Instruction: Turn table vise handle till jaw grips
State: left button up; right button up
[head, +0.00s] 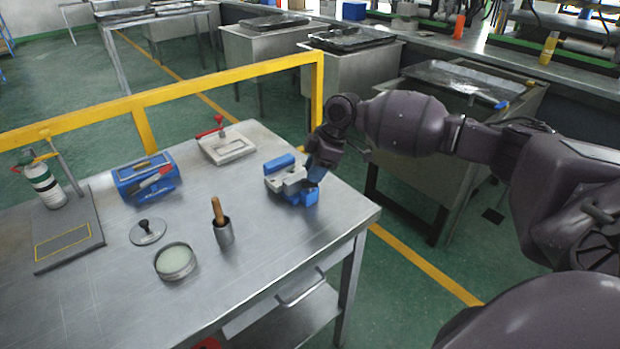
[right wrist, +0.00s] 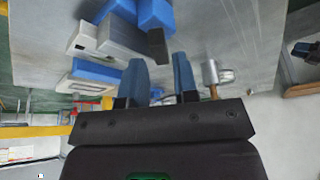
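The table vise (head: 286,178), with a pale grey body and blue parts, sits near the right edge of the metal table (head: 100,300). In the right wrist view the vise (right wrist: 118,36) is at upper left, with a dark grey bar-like part at its near end. My right gripper (head: 314,172) is at the vise's right side. In the wrist view its two blue-grey fingers (right wrist: 159,62) stand apart, with the dark part just beyond and between their tips. I cannot tell whether they touch it. The handle is not clearly distinguishable. My left gripper is out of view.
A metal cup (head: 224,234) with a wooden-handled tool, a round tin (head: 175,262), a blue tool box (head: 147,178) and a red-handled clamp plate (head: 226,147) stand left of the vise. A yellow rail (head: 230,76) runs behind the table. The table's front is clear.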

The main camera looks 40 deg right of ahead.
aim_at(309, 185)
jog(key=shift+x, duration=1.25)
